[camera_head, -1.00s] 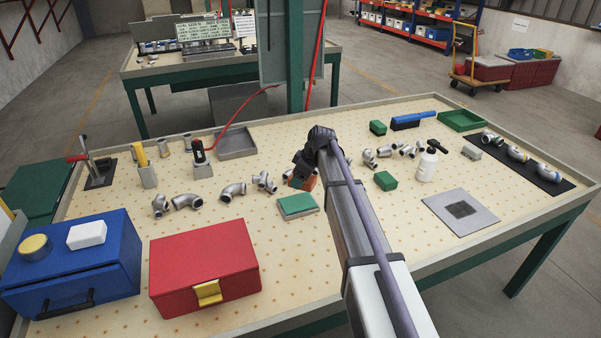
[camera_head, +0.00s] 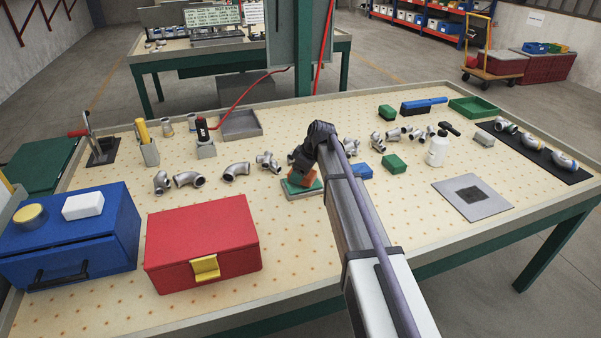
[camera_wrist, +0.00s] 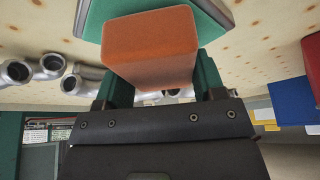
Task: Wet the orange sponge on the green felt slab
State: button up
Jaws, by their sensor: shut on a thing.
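The orange sponge (camera_wrist: 150,48) is between the fingers of my gripper (camera_wrist: 163,82), which is shut on it. In the head view the sponge (camera_head: 307,180) is at the end of my arm, tilted, over the green felt slab (camera_head: 291,189). The felt slab (camera_wrist: 97,18) also shows behind the sponge in the wrist view. The sponge hides much of the slab, and I cannot tell whether the two touch. My gripper (camera_head: 304,168) is partly hidden by my own wrist in the head view.
Several metal pipe fittings (camera_head: 237,171) lie close by. A blue block (camera_head: 362,170) and a green block (camera_head: 394,162) are to the right. A red box (camera_head: 202,240) and a blue box (camera_head: 70,240) stand at front left.

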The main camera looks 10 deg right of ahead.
jog(key=shift+f+b, duration=0.5)
jog(key=shift+b, duration=0.1)
dwell(1.7)
jog(key=shift+r, duration=0.1)
notch_tip(320, 180, up, 7)
jog(key=p, duration=0.7)
